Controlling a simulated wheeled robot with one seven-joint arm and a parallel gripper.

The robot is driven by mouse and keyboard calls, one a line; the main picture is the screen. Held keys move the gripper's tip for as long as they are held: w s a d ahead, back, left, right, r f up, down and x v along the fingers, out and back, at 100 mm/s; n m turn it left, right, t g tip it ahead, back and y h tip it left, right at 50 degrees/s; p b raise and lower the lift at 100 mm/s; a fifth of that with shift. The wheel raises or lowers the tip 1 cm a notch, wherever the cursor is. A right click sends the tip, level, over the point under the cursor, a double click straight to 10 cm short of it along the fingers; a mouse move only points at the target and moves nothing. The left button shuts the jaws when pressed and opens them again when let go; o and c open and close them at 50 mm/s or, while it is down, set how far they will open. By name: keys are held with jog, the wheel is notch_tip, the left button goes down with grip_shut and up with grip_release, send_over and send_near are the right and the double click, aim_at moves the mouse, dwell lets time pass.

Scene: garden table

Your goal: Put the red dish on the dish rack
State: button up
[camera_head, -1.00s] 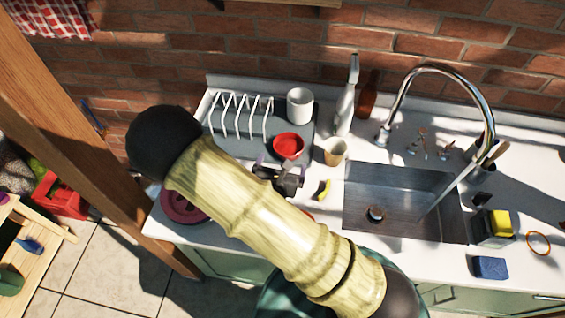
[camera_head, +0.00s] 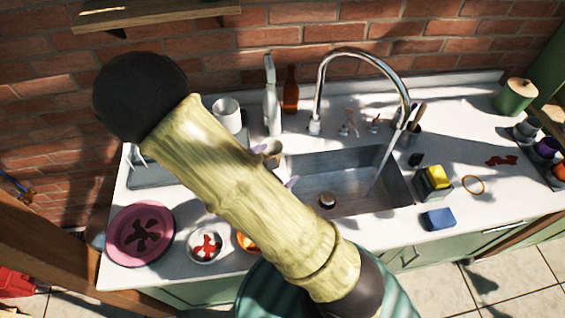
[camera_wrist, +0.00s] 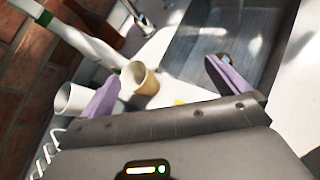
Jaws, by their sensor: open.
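The white wire dish rack (camera_head: 141,160) stands on a grey tray at the counter's left; my arm hides most of it in the head view. Its wires (camera_wrist: 45,152) also show at the left edge of the wrist view. A pinkish-red plate (camera_head: 122,252) with dark stains lies flat in front of the rack. The small red bowl seen earlier beside the rack is not visible now. My gripper (camera_wrist: 161,75) is open, with two purple fingers apart and nothing between them. In the head view it is mostly hidden behind my arm, near the sink's left side.
A white cup (camera_head: 227,114), a tan cup (camera_wrist: 140,78), a spray bottle (camera_head: 271,95) and a brown bottle (camera_head: 290,90) stand behind. A white bowl (camera_head: 191,249) with red stains is beside the plate. The sink (camera_head: 350,196) and tap (camera_head: 320,85) are right.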

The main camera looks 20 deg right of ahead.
jog(key=s+d+r+m+g+y, duration=0.2)
jog(key=s+d+m+g+y, duration=0.15)
jog(key=s+m+g, duration=0.65)
jog(key=w+a+r+m+t+y, duration=0.3)
jog(key=r+m+t+y, duration=0.2)
jog(key=m, duration=0.6)
jog(key=shift+w+a+r+y, duration=0.25)
jog(key=shift+w+r+y, duration=0.05)
jog(key=shift+r+y, duration=0.55)
